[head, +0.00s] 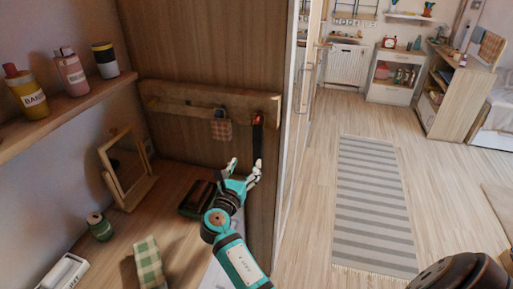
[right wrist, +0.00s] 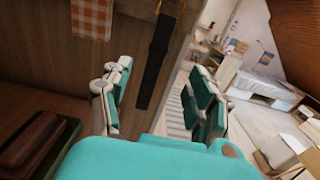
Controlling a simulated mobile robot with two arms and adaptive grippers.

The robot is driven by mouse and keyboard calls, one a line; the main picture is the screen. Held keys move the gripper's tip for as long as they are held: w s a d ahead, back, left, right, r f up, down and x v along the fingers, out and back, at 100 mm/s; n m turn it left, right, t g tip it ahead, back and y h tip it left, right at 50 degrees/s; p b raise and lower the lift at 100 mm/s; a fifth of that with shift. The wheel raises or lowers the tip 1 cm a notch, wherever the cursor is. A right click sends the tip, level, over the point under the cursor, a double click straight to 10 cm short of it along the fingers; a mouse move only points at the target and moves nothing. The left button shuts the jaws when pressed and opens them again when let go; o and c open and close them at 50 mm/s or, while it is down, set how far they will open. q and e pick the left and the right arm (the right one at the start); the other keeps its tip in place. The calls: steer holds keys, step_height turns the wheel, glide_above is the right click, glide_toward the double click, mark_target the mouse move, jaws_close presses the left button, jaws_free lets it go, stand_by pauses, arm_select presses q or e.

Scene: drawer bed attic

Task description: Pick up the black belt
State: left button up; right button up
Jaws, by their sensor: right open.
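The black belt (head: 257,142) hangs straight down from the right end of a wooden rail (head: 185,105) on the wardrobe-like wooden panel. It also shows in the right wrist view (right wrist: 156,62), hanging between my two fingers as seen from there. A red-orange bit shows at its top in the head view. My right gripper (head: 246,168) is open and empty, just below and in front of the belt's lower end. Its fingers point up toward the belt; I cannot tell whether they touch it. My left gripper is not in view.
A checked cloth (head: 221,130) hangs left of the belt. On the desk below are a dark box (head: 197,199), a mirror (head: 127,168), a green can (head: 100,227) and a checked green item (head: 149,262). A shelf (head: 65,115) holds bottles. Floor with a striped rug (head: 372,205) is open at right.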

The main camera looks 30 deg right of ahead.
mark_target(257, 144)
steer(key=b+x, duration=0.1)
steer(key=x, duration=0.1)
steer(key=b+x, duration=0.1)
steer(key=x, duration=0.2)
steer(key=b+x, duration=0.1)
steer(key=x, duration=0.2)
steer(key=shift+w+d+f, duration=0.1)
steer(key=shift+w+f, duration=0.15)
steer(key=shift+w, duration=0.05)
steer(key=shift+w+d, duration=0.2)
steer(key=shift+d, duration=0.05)
steer(key=b+x, duration=0.3)
steer(key=x, duration=0.1)
steer(key=shift+w+d+f, duration=0.1)
steer(key=shift+w+d, duration=0.1)
steer(key=shift+d, duration=0.05)
steer(key=shift+w+d+b, duration=0.2)
steer(key=shift+d+b, duration=0.05)
steer(key=shift+b, duration=0.1)
steer(key=shift+c, duration=0.4)
steer(key=c, duration=1.1)
jaws_close()
steer(key=shift+r, duration=0.25)
